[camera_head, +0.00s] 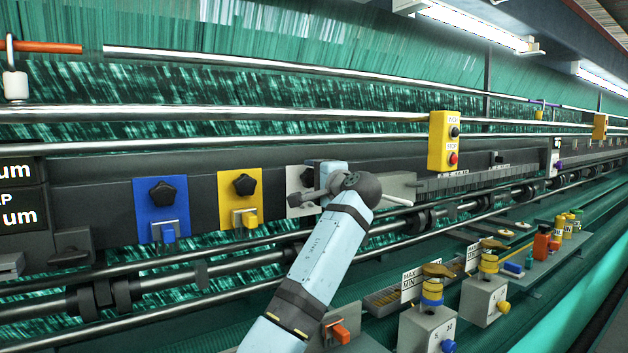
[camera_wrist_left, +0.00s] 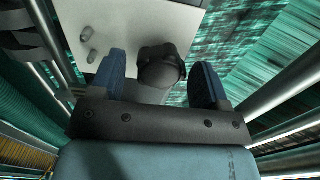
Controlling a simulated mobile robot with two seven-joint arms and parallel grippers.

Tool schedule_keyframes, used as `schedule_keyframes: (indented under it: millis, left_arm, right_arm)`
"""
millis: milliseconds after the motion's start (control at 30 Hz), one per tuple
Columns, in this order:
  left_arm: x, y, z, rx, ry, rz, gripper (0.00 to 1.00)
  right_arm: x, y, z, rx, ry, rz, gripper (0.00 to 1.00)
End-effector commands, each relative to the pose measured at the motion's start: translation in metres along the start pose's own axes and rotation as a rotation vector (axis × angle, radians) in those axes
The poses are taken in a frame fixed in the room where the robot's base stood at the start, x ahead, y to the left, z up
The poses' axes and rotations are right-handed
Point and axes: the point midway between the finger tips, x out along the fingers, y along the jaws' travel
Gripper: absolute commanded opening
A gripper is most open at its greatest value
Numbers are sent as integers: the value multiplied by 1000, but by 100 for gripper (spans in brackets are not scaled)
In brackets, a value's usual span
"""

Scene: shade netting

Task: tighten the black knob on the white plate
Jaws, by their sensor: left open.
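The white plate (camera_head: 294,184) is on the dark machine rail, right of the yellow plate, and partly hidden behind my left arm in the head view. Its black knob (camera_head: 307,177) shows just beside my left gripper (camera_head: 322,184). In the left wrist view the black knob (camera_wrist_left: 160,68) stands out from the white plate (camera_wrist_left: 125,25). My left gripper (camera_wrist_left: 159,70) is open, with one blue finger on each side of the knob. A gap shows between the knob and each finger, wider on the right. My right gripper is not in view.
A blue plate (camera_head: 148,190) and a yellow plate (camera_head: 226,187), each with a black knob, sit to the left. A yellow switch box (camera_head: 435,145) hangs to the right. Long metal bars run above and below. Grey blocks with yellow knobs (camera_head: 430,325) stand lower right.

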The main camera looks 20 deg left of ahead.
Motion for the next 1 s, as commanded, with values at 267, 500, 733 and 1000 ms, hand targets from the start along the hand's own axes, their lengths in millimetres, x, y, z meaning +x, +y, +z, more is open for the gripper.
schedule_keyframes:
  millis: [267,500,733,1000]
  left_arm:
    - [-12,0,0,-2,2,0,69]
    - [-32,0,0,-2,1,-1,69]
    - [-48,0,0,-1,1,0,69]
    - [-50,0,0,-1,0,0,71]
  right_arm:
    - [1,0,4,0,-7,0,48]
    - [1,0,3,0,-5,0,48]
    - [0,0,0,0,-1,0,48]
    - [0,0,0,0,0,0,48]
